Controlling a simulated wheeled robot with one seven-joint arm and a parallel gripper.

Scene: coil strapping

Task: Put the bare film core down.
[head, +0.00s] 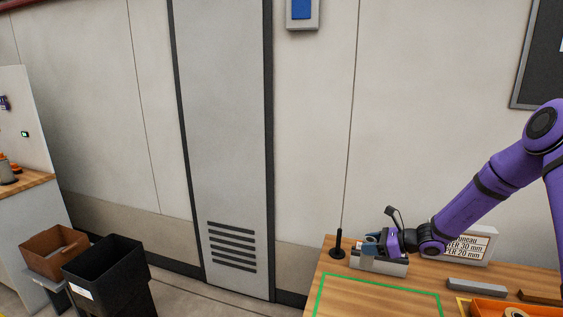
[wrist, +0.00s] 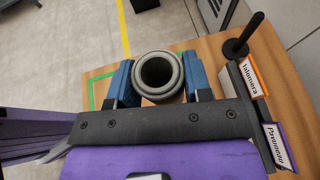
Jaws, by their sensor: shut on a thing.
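My gripper (wrist: 156,80) is shut on the bare film core (wrist: 158,54), a grey hollow tube between its two blue fingers. I see the core end-on in the wrist view, with its dark bore open toward the camera. In the head view my gripper (head: 373,243) is over the back part of the wooden table (head: 328,262), and the core cannot be made out there. A green outlined rectangle (head: 380,283) is marked on the table in front of the gripper. Whether the core touches anything below it is hidden.
A black upright post on a round base (head: 338,247) stands left of the gripper. A grey block (head: 385,268) is just below the gripper. A printed sign (head: 468,246), a grey bar (head: 476,285) and an orange tray (head: 490,308) are to the right. A black bin (head: 108,268) stands on the floor.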

